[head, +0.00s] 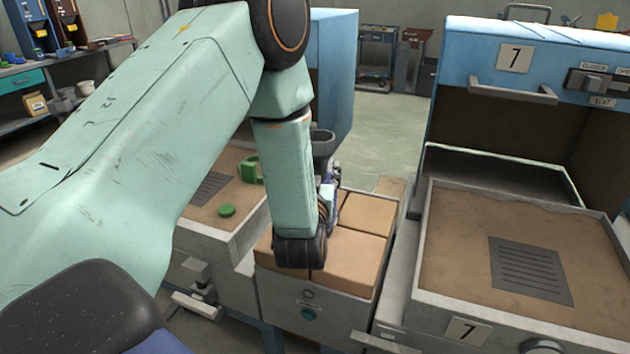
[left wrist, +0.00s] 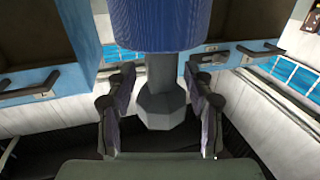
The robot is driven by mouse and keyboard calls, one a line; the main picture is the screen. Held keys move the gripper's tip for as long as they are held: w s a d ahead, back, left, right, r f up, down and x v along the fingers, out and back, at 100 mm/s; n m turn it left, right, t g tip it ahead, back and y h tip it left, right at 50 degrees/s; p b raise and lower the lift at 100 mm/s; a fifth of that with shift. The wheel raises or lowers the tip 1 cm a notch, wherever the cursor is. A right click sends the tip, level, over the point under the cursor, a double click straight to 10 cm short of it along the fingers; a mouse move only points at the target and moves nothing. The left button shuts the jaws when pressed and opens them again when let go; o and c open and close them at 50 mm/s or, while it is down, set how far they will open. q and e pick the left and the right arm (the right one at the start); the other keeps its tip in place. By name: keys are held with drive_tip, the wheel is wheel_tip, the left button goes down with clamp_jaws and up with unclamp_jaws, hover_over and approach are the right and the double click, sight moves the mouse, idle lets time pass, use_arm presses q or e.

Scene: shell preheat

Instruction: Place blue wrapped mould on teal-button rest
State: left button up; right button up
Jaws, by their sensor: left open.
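The blue wrapped mould fills the top middle of the left wrist view, a blue body (left wrist: 155,25) with a grey stem and a faceted grey cup (left wrist: 163,108). In the head view its grey cup (head: 323,140) shows beside my left forearm, which hides most of the rest of it. My left gripper (left wrist: 158,82) is open, with its fingers on both sides of the stem and gaps between. In the head view, the rest with the teal button (head: 308,314) has brown tiles on top, below the mould. I cannot tell whether the mould touches the tiles. My right gripper is not in view.
A sand tray (head: 450,240) with a dark grate stands at the right before a blue furnace (head: 530,50) marked 7. Another sand tray (head: 200,205) at the left holds green pieces (head: 227,211). My left arm covers much of the left side.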

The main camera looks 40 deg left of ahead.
use_arm(q)
drive_tip(key=v, duration=0.4)
drive_tip(key=shift+s+d+f, duration=0.1)
drive_tip(key=shift+s+d, duration=0.1)
drive_tip(key=shift+s, duration=0.05)
drive_tip(key=shift+s+d, duration=0.25)
drive_tip(key=shift+s, duration=0.45)
